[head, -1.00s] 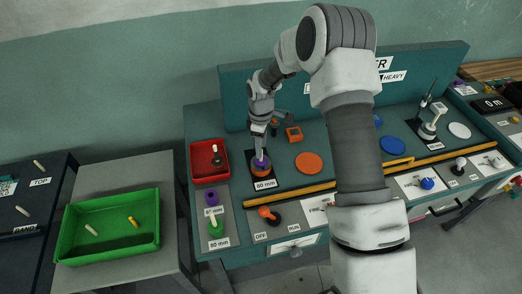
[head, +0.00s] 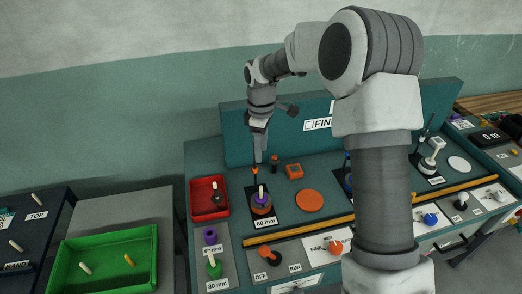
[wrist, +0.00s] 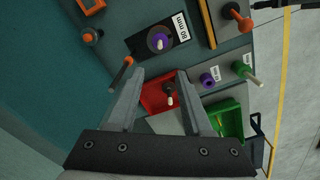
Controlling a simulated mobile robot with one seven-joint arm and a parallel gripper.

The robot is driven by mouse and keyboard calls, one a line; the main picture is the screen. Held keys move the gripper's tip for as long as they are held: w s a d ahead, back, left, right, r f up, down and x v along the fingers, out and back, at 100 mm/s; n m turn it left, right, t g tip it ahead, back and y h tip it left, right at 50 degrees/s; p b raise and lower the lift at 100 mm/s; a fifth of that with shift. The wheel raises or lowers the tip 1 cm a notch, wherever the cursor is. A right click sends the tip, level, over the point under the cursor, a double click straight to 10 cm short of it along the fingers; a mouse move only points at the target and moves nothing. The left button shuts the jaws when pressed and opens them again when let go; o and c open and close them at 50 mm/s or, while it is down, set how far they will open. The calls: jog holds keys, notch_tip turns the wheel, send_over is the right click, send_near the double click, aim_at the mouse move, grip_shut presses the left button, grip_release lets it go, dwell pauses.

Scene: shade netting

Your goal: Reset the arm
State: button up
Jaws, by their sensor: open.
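My arm rises from the right of the head view and bends over the bench. My gripper (head: 258,157) hangs with its fingers down above the back part of the bench, apart from the surface. In the wrist view its two fingers (wrist: 160,76) stand apart with nothing held between them. The same purple ring (wrist: 158,42) shows beyond the fingertips in the wrist view.
A red tray (head: 195,212) with a dark knobbed piece stands left of the 80 mm plate. A green tray (head: 65,268) holds two small pegs. Orange-tipped posts (head: 274,160) and an orange box (head: 294,171) stand near my gripper. An orange disc (head: 310,201) lies to the right.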

jog(key=s+d+r+m+t, duration=0.1)
jog(key=s+d+r+m, duration=0.2)
jog(key=s+r, duration=0.4)
jog(key=s+d+r+m+t, duration=0.2)
jog(key=s+d+r+m, duration=0.15)
jog(key=s+r, duration=0.35)
jog(key=s+d+r+m+t, duration=0.1)
jog(key=s+m, duration=0.3)
jog(key=s, duration=0.4)
jog(key=s+d+r+m+t, duration=0.1)
jog(key=s+d+r+m, duration=0.1)
jog(key=s, duration=0.6)
jog(key=shift+s+d+m+t, duration=0.15)
jog(key=shift+d+m+t, duration=0.15)
jog(key=shift+d+m, duration=0.55)
jog(key=shift+c, duration=0.2)
